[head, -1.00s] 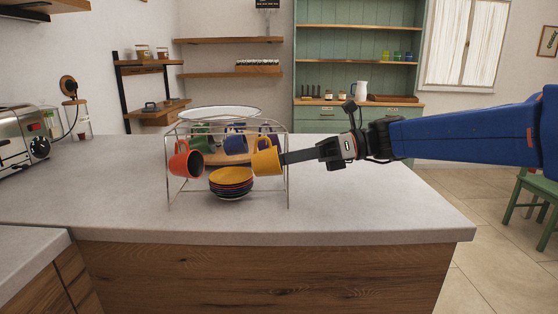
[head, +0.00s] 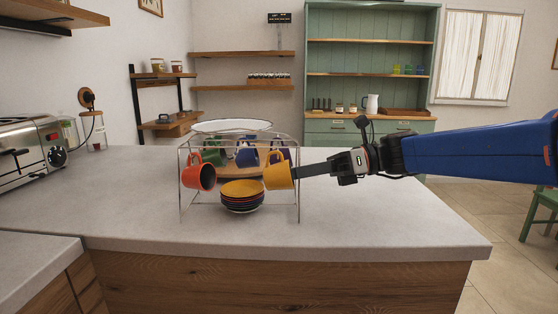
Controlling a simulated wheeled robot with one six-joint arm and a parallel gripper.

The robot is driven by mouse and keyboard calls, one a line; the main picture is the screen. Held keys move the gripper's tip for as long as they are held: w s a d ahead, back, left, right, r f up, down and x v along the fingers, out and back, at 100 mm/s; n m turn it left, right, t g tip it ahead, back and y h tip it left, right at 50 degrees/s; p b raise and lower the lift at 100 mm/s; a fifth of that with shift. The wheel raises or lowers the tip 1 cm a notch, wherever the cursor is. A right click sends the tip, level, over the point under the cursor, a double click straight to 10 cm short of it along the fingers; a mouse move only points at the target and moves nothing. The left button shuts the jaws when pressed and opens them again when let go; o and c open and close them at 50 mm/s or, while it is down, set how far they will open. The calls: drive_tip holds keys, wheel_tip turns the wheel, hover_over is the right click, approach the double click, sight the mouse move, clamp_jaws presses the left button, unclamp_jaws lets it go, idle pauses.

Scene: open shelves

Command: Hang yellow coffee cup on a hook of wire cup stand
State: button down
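The yellow coffee cup (head: 279,178) is at the front right of the wire cup stand (head: 181,192), tilted, with its handle up and its mouth facing right. My gripper (head: 296,172) reaches in from the right, and its fingers meet the cup at its mouth; they look shut on its rim. The cup's handle is close to the stand's top front wire. Whether it sits on a hook is too small to tell. An orange-red cup (head: 203,178) hangs at the stand's front left. Green (head: 214,156) and blue (head: 247,154) cups hang behind.
A stack of bowls (head: 242,194), yellow on top, stands under the cups inside the stand. A toaster (head: 28,150) is at the far left. The grey counter (head: 380,222) is clear to the front and right of the stand. A green hutch (head: 370,60) stands behind.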

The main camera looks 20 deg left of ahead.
drive_tip(key=shift+s+f, duration=0.2)
idle(0.4)
drive_tip(key=s+d, duration=0.1)
drive_tip(key=s, duration=0.5)
drive_tip(key=shift+s+d+r, duration=0.25)
drive_tip(key=shift+d+r, duration=0.05)
drive_tip(key=shift+r, duration=0.15)
idle(1.0)
drive_tip(key=shift+s, duration=0.2)
drive_tip(key=shift+d, duration=0.1)
